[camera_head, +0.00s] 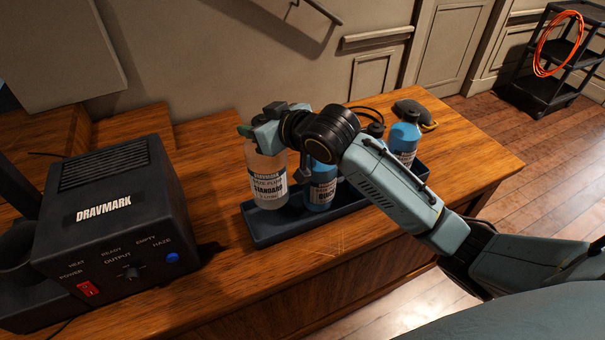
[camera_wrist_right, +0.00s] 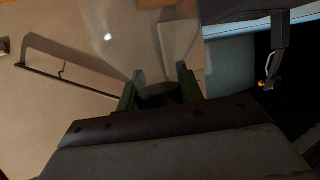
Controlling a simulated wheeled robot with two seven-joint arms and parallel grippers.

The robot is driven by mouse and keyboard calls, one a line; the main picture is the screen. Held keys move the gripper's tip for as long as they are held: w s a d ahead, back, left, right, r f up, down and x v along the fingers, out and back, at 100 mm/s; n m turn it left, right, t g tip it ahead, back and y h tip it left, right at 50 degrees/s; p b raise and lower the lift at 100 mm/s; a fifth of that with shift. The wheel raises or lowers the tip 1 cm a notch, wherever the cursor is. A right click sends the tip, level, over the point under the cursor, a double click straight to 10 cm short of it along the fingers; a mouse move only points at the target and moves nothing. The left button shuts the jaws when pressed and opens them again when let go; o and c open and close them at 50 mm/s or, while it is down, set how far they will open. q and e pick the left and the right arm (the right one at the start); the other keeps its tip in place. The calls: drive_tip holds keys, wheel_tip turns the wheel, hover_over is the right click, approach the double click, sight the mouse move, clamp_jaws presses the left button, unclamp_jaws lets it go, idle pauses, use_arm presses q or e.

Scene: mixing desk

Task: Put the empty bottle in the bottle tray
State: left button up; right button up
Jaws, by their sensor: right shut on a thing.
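The clear, empty-looking bottle (camera_head: 267,180) has a white label reading STANDARD and is upright at the left end of the dark bottle tray (camera_head: 290,231). Its base is within the tray's outline; I cannot tell whether it touches the tray floor. My right gripper (camera_head: 256,128) is shut on the top of this bottle. In the right wrist view the green fingertips (camera_wrist_right: 160,88) sit either side of the see-through bottle (camera_wrist_right: 135,40). My left gripper is not in view.
A blue bottle (camera_head: 320,190) stands in the tray just right of the clear one, partly behind my arm. Another blue bottle (camera_head: 404,138) is at the tray's right end. The black DRAVMARK machine (camera_head: 115,215) stands to the left.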

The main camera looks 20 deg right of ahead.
wheel_tip(320, 180, down, 10)
drive_tip(key=shift+r+b, duration=0.1)
drive_tip(key=shift+b, duration=0.5)
drive_tip(key=o, duration=1.3)
drive_tip(key=shift+c, duration=0.2)
drive_tip(key=p, duration=0.1)
approach(281, 166)
drive_tip(key=x, duration=0.4)
drive_tip(key=shift+w+a, duration=0.15)
drive_tip(key=shift+w, duration=0.05)
